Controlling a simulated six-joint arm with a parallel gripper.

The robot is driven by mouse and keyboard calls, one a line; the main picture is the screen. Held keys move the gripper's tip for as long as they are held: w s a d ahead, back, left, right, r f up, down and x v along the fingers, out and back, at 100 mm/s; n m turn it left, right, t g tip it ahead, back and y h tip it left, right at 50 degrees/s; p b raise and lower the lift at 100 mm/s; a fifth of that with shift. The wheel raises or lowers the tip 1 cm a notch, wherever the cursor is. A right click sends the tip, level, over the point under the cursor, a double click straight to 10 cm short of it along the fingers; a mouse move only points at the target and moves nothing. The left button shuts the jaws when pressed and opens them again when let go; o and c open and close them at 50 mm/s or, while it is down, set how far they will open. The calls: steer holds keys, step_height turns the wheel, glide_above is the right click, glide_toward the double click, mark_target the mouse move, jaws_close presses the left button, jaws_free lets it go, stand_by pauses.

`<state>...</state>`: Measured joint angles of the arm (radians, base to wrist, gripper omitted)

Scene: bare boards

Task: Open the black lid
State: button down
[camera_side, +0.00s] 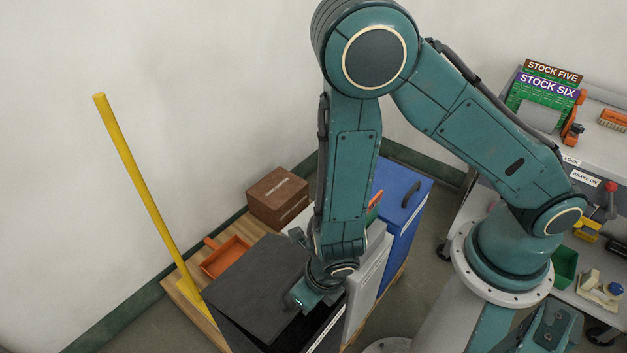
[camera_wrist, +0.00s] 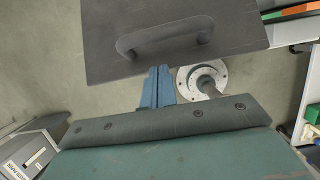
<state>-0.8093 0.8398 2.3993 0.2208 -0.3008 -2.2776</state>
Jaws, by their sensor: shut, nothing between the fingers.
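The black lid (camera_side: 258,285) is a flat dark panel on a black bin (camera_side: 312,330) at the lower middle of the side view. It looks tilted, with a dark gap under its near right edge. In the wrist view the lid (camera_wrist: 215,20) fills the top, with its dark bar handle (camera_wrist: 165,36) on the face. My gripper (camera_side: 292,300) is at the lid's right edge, pointing left. Its blue fingers (camera_wrist: 159,70) are shut together with nothing between them, their tips at the lid's edge below the handle. I cannot tell whether they touch it.
A grey bin (camera_side: 368,270) and a blue bin (camera_side: 405,205) stand right of the black one. An orange tray (camera_side: 226,256), a brown box (camera_side: 278,196) and a leaning yellow pole (camera_side: 140,180) are to the left. A cluttered grey cart (camera_side: 595,160) is at right.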

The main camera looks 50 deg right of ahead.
steer(key=shift+x, duration=1.7)
steer(key=shift+w+r, duration=0.1)
steer(key=shift+r, duration=0.1)
steer(key=shift+w+r, duration=0.45)
steer(key=shift+r, duration=0.3)
steer(key=w+r+g, duration=0.3)
steer(key=w+r, duration=0.4)
steer(key=w, duration=0.6)
steer(key=w+r+g, duration=0.3)
steer(key=w+r, duration=0.4)
steer(key=w, duration=0.5)
steer(key=shift+w, duration=0.35)
steer(key=shift+w+r, duration=0.1)
steer(key=shift+r, duration=0.05)
